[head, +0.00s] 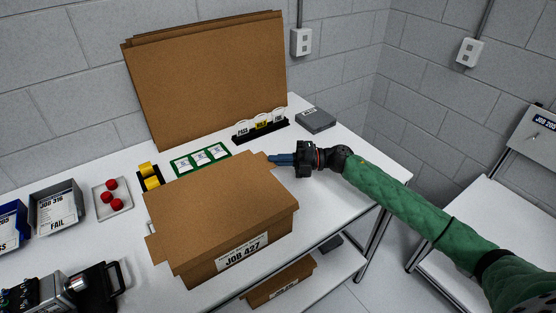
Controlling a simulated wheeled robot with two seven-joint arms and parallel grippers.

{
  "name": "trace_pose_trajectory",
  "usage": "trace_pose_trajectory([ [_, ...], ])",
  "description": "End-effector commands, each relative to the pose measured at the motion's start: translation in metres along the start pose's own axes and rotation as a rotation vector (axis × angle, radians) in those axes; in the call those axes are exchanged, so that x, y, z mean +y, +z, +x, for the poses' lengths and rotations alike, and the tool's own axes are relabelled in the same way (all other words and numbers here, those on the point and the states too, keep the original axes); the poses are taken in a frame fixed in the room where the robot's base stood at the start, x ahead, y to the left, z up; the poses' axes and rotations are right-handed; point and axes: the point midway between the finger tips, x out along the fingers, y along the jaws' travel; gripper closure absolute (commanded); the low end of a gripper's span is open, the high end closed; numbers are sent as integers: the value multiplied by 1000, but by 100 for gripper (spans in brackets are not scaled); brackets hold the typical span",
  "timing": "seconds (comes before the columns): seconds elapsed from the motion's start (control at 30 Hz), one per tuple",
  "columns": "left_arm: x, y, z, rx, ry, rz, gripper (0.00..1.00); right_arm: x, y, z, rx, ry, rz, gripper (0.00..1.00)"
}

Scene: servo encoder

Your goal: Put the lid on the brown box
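The brown box (279,229), labelled JOB 427, stands on the white table. The flat brown lid (215,198) lies over its top, with a small tab at its far right and another at its left end. The lid sits somewhat skewed and overhangs at the left; whether it is fully seated I cannot tell. My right gripper (272,159) reaches in from the right, its blue fingers at the far right tab. The fingers overlap in this view, so their gap and any grip on the tab are unclear. My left gripper is not in view.
Brown boards (210,75) lean on the wall behind. A green card tray (200,159), a black sign rack (262,131) and a grey block (316,120) stand behind the box. A tray with red balls (112,198), bins and a dark device (75,290) are at left.

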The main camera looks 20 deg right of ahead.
Motion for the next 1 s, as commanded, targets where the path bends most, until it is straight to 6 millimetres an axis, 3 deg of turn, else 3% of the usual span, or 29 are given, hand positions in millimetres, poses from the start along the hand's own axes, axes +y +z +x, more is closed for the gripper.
trace_pose_trajectory([
  [1.0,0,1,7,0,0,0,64,-10,0,0,0,0,0,100],
])
